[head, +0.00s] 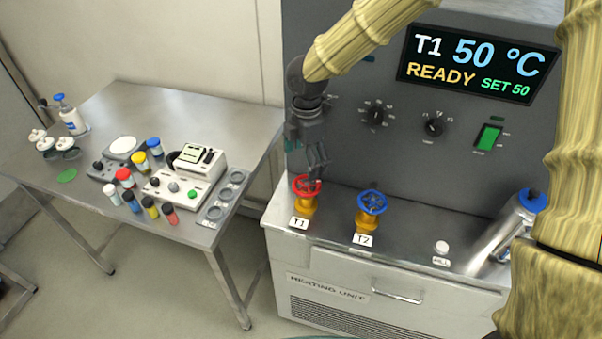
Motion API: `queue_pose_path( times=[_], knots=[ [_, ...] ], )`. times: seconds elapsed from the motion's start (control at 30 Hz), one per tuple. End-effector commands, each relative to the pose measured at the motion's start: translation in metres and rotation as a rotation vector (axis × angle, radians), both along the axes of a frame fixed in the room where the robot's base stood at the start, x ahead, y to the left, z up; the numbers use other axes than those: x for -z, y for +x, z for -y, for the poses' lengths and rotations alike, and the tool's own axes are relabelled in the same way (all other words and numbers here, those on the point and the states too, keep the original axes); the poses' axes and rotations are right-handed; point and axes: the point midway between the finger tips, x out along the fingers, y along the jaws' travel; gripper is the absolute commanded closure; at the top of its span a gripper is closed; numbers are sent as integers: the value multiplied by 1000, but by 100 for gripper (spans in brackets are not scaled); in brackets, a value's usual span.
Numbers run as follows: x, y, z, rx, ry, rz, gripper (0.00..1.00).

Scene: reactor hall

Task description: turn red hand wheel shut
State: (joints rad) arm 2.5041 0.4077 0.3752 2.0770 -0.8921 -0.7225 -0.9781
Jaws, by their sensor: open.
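The red hand wheel (307,186) sits on a yellow valve body on the ledge of the heating unit, behind a label reading T1. My gripper (317,163) is just above the red wheel, pointing down, with its fingers close over the wheel's upper edge. The fingers are open and hold nothing. Whether they touch the rim cannot be told. A blue hand wheel (371,203) on a similar yellow valve stands to the right, behind a label reading T2.
The display (478,64) reads T1 50 °C, READY, SET 50. A silver cylinder with a blue cap (505,232) leans at the ledge's right, near a white fill cap (441,247). A steel table (228,118) at left carries jars and instruments.

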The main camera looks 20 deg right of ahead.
Motion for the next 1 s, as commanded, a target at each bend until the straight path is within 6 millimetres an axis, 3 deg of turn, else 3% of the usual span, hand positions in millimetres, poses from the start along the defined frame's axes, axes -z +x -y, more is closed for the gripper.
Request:
queue_pose_path(
  times=[0.3, 0.5, 1.0],
  knots=[
    [52, 20, -2, -4, -3, -21, 8],
    [75, 22, -2, -3, -2, -22, 8],
    [93, 23, -3, -5, -2, -20, 8]
  ],
)
